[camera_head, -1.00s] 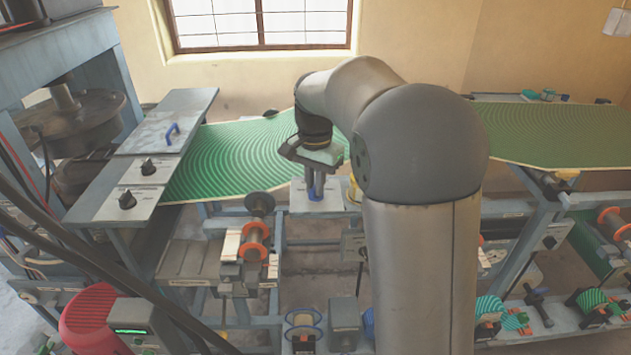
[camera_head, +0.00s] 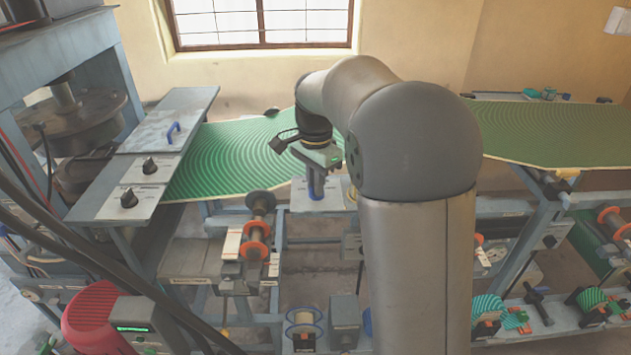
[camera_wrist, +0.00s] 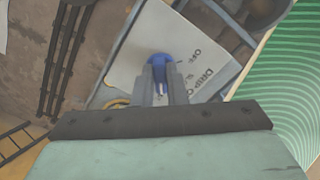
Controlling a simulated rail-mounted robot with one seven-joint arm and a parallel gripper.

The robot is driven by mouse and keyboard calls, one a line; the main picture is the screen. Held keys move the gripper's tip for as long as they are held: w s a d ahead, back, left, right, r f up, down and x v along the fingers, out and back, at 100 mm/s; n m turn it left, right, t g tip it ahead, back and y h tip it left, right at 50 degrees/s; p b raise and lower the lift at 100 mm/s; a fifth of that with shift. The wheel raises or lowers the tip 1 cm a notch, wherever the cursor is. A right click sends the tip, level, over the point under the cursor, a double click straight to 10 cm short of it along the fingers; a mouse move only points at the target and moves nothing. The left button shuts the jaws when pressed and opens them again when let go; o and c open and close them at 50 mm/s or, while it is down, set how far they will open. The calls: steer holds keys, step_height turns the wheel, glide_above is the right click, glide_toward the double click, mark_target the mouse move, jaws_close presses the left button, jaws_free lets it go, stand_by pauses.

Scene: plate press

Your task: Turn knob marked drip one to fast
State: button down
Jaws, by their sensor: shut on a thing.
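In the wrist view a blue knob (camera_wrist: 160,60) stands on a pale plate (camera_wrist: 125,65). Printed letters on the plate beside it read "OFF" and what looks like "DRIP O…"; the rest is hidden. My gripper (camera_wrist: 160,75) is shut on the blue knob, its two grey fingers close together at it. In the head view my gripper (camera_head: 317,185) points down over the light plate (camera_head: 302,203), at the right end of the near green patterned sheet. The knob is mostly hidden there by the fingers.
The green patterned sheet (camera_head: 225,160) lies beside the plate. Two black knobs (camera_head: 149,166) and a blue handle (camera_head: 173,132) sit on panels at left. Rollers with orange rings (camera_head: 256,240) lie in front, below. A second green sheet (camera_head: 550,130) is at right.

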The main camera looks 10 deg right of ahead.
steer(key=shift+r, duration=0.1)
steer(key=c, duration=1.5)
jaws_free()
steer(key=shift+o, duration=0.2)
step_height(320, 180, up, 17)
steer(key=shift+r, duration=0.2)
steer(key=s+f+n, duration=0.6)
steer(key=s+f, duration=0.5)
steer(key=s, duration=0.3)
steer(key=s+f+n, duration=0.6)
steer(key=s+f, duration=0.6)
steer(key=s, duration=0.2)
steer(key=shift+d+t, duration=0.15)
steer(key=shift+t, duration=0.25)
